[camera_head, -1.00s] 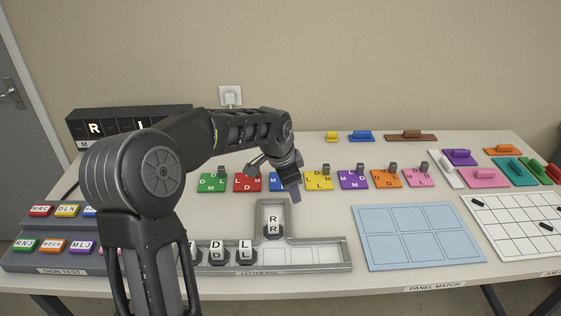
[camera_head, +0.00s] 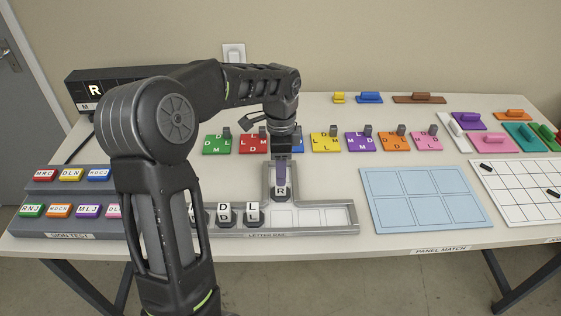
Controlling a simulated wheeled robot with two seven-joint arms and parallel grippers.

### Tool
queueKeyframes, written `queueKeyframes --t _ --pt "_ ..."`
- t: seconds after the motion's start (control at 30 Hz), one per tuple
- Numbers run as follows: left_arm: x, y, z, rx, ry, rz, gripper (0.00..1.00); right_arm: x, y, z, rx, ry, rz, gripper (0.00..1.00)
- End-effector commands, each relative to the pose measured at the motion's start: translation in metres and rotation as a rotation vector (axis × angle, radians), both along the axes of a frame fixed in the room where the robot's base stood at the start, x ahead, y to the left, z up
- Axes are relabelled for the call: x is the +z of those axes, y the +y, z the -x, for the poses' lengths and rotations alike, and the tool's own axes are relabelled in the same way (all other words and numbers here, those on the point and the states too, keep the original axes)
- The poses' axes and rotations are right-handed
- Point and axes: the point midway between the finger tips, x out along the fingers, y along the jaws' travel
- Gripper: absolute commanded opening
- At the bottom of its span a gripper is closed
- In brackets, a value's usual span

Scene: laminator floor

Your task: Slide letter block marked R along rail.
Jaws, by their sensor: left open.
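The letter block marked R (camera_head: 281,193) stands in the short upright branch of the grey letter rail (camera_head: 340,217), where the branch meets the long front track. My left gripper (camera_head: 281,180) points down right over the block. Its fingers hide the block's upper part, and I cannot tell whether they touch it. The gripper is open. A D block (camera_head: 224,214) and an L block (camera_head: 253,213) stand in the long track left of the branch. Another block further left is mostly hidden by my left arm. My right gripper is not in view.
The long track is empty right of the branch. Coloured letter tiles, such as the yellow one (camera_head: 325,142), line up behind the rail. A pale blue panel board (camera_head: 425,199) lies to the right, and the sign test stand (camera_head: 75,226) is at the left.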

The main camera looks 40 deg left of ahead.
Motion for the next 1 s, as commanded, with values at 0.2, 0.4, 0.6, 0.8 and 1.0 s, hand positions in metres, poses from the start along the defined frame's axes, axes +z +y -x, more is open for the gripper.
queueKeyframes --t 0.2,0.4,0.6,0.8,1.0 --pt "-0.032 0.000 0.001 0.001 0.004 0.001 0.53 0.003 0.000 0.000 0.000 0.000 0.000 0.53" --pt "-0.055 0.000 0.001 0.001 0.003 0.001 0.53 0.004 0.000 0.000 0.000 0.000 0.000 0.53" --pt "-0.061 0.000 0.000 0.001 0.000 0.000 0.53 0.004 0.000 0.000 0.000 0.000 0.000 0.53" --pt "-0.060 0.000 0.000 0.001 0.000 0.000 0.51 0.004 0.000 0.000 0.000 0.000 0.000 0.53" --pt "-0.060 0.000 0.000 0.001 0.000 0.000 0.35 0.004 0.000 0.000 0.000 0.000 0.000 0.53"
